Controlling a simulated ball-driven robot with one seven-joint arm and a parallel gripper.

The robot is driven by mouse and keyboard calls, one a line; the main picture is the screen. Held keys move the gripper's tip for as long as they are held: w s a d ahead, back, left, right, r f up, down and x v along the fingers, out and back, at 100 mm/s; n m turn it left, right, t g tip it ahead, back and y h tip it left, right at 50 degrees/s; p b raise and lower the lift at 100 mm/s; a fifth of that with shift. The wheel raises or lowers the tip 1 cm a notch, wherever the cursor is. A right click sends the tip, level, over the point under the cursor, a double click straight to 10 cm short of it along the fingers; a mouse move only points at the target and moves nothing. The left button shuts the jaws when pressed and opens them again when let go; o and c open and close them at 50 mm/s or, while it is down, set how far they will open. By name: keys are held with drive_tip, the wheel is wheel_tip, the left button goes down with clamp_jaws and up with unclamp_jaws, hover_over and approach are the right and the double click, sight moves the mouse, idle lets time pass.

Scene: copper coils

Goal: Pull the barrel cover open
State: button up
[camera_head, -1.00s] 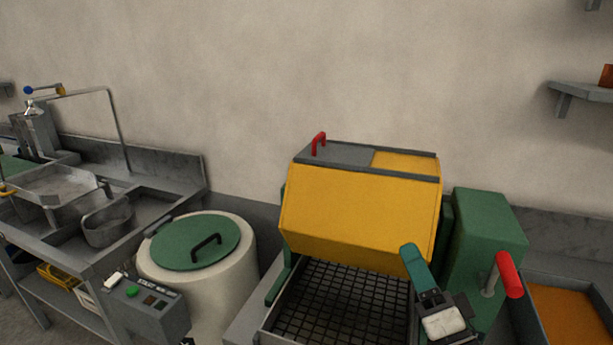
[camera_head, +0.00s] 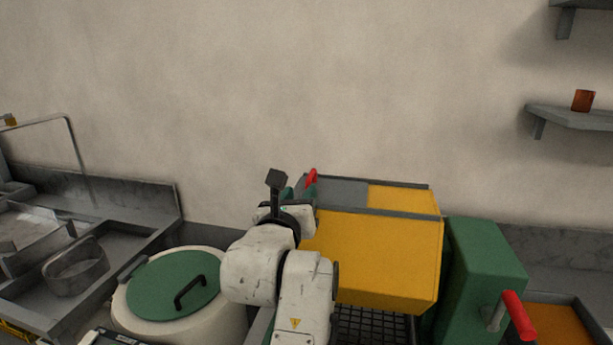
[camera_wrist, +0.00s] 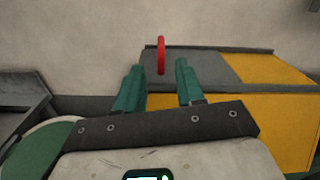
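The yellow barrel (camera_head: 375,255) has a grey cover (camera_head: 345,193) on its top left, lying flat and closed. A red handle (camera_head: 311,178) stands up from the cover's left end. In the wrist view the red handle (camera_wrist: 161,55) stands upright ahead, in line with the gap between my fingers, with the grey cover (camera_wrist: 190,66) to its right. My gripper (camera_wrist: 158,72) is open and empty, its two green fingers apart. It points at the handle and seems just short of it; contact cannot be told. In the head view my wrist hides most of the fingers.
A green-lidded white drum (camera_head: 172,283) stands left of the barrel, with a grey sink bench (camera_head: 110,245) beyond it. A green housing (camera_head: 485,270) with a red-gripped lever (camera_head: 518,316) stands at the right. The wall lies close behind the barrel.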

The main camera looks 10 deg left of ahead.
sight(307, 183)
drive_tip(key=w, duration=0.4)
drive_tip(key=w+p, duration=0.1)
drive_tip(key=w, duration=0.3)
drive_tip(key=shift+d, duration=0.2)
clamp_jaws()
idle(0.4)
